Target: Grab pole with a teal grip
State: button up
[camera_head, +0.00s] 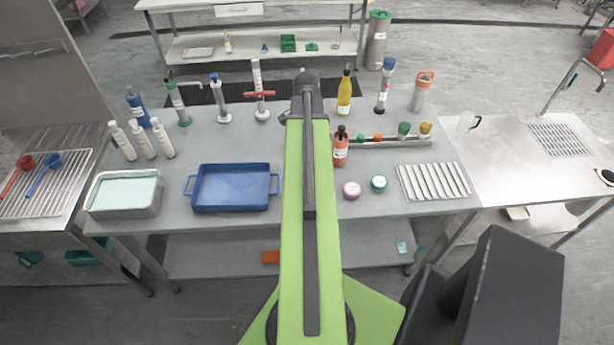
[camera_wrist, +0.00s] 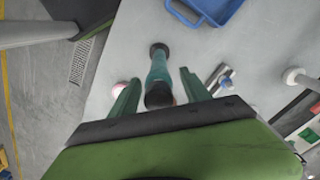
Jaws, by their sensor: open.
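The pole with a teal grip (camera_wrist: 158,72) shows in the wrist view, a teal shaft with a dark piece at each end. Its nearer dark end lies between the two green fingers of my gripper (camera_wrist: 160,82). The fingers are apart, one on each side of the pole, with a visible gap on both sides. I cannot tell its distance from the fingers in depth. In the head view my arm reaches over the table (camera_head: 240,228), with my gripper (camera_head: 308,88) at its back edge; the pole is not discernible there, probably hidden behind the arm.
A blue tray (camera_head: 232,188) lies left of my arm, and also shows in the wrist view (camera_wrist: 214,8). A red-handled pump (camera_head: 260,95) stands close left of my gripper. A yellow bottle (camera_head: 345,95) and an orange bottle (camera_head: 340,150) stand close right.

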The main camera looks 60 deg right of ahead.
jog(key=shift+f, duration=0.55)
grip_shut()
dwell(1.0)
